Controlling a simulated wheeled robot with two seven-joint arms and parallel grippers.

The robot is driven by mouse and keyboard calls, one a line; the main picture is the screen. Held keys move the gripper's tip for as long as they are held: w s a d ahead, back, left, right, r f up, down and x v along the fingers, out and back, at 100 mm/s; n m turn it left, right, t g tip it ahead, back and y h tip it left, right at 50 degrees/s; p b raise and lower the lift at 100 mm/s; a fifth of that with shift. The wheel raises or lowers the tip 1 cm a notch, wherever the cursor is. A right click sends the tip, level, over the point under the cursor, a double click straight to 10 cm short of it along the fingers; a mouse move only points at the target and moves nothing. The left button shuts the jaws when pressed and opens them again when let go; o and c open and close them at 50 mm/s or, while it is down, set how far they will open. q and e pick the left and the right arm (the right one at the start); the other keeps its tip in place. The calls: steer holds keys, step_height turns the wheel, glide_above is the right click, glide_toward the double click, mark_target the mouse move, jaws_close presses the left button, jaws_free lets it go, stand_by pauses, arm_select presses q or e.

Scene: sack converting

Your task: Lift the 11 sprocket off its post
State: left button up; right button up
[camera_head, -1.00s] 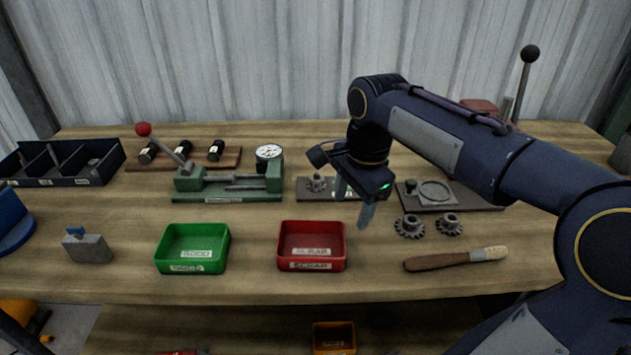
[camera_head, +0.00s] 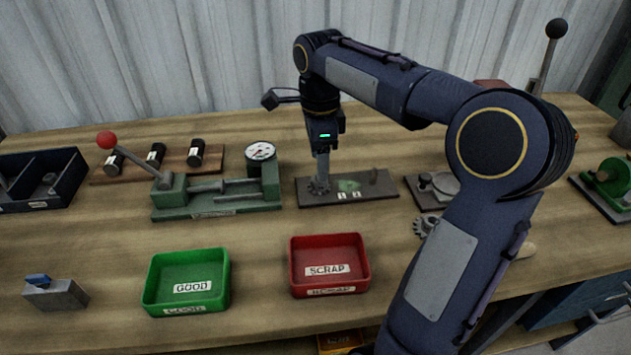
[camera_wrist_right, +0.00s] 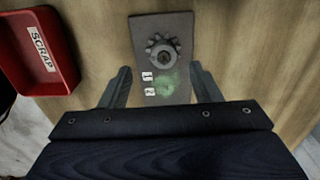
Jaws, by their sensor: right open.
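The sprocket (camera_head: 318,186) is a small dark toothed wheel at the left end of a dark plate (camera_head: 375,190) on the bench. In the right wrist view the sprocket (camera_wrist_right: 162,52) sits around a post on the plate (camera_wrist_right: 180,25), beyond my fingertips. The plate has two small white number tags and a green patch. My right gripper (camera_head: 322,160) points down just above the sprocket; its fingers (camera_wrist_right: 160,80) are apart with nothing between them. In the head view the fingers overlap and partly hide the sprocket. My left gripper is not in view.
A red SCRAP tray (camera_head: 330,284) and a green GOOD tray (camera_head: 187,305) stand in front. A green fixture with a dial gauge (camera_head: 260,151) stands close left of the plate. A loose gear (camera_head: 427,225) lies right, partly behind my arm.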

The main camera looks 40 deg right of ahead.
mark_target(316, 187)
steer(key=f, duration=0.2)
steer(key=f+b, duration=0.1)
steer(key=f, duration=0.2)
steer(key=shift+w+d+f, duration=0.2)
steer(key=shift+f, duration=0.05)
steer(key=c, duration=1.2)
